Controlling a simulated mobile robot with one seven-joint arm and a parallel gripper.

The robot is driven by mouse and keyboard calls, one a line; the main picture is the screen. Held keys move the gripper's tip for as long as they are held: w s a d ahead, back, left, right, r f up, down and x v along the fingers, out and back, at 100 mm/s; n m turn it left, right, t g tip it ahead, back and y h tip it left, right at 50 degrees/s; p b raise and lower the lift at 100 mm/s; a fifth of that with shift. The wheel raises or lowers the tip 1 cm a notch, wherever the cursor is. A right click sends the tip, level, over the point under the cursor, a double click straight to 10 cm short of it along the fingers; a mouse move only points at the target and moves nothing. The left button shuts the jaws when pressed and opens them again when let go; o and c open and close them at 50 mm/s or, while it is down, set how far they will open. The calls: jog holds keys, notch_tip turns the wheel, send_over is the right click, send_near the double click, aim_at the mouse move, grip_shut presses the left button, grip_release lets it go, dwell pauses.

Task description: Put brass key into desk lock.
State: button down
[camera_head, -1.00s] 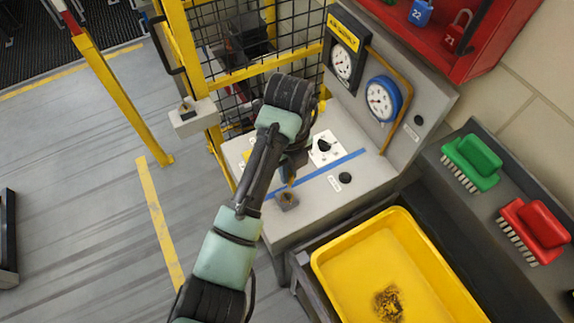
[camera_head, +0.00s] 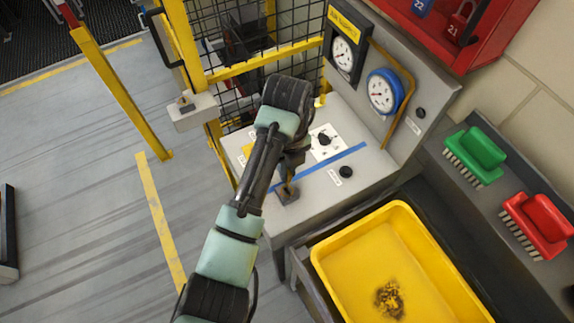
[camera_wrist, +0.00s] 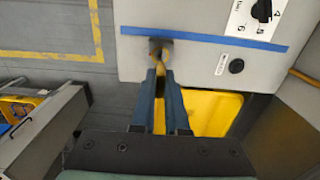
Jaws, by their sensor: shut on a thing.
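My gripper (camera_wrist: 164,76) is shut on the brass key (camera_wrist: 153,66), which shows as a small brass-coloured piece at the fingertips. The desk lock (camera_wrist: 154,45) is a small dark grey block at the panel's near edge, directly beyond the fingertips. In the head view, the lock (camera_head: 289,196) sits just below my gripper (camera_head: 284,178). The key's tip overlaps the lock in the wrist view. I cannot tell whether it is inside, touching or just short of the lock.
A blue tape line (camera_head: 335,165) crosses the grey panel beside the lock. A black button (camera_head: 346,172) and a dial plate (camera_head: 324,141) are on the panel. A yellow tray (camera_head: 365,268) stands at lower right. Yellow mesh fencing (camera_head: 252,66) rises behind.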

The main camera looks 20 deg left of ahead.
jog(key=shift+f+b, duration=0.9)
jog(key=shift+f, duration=0.85)
jog(key=shift+f+b, duration=0.45)
jog(key=shift+f, duration=1.25)
dwell(0.9)
jog(key=c, duration=0.8)
grip_release()
jog(key=shift+c, duration=0.2)
notch_tip(320, 180, up, 12)
jog(key=shift+f+p, duration=0.1)
jog(key=shift+p, duration=1.1)
jog(key=shift+r+p, duration=0.4)
jog(key=shift+r, duration=0.2)
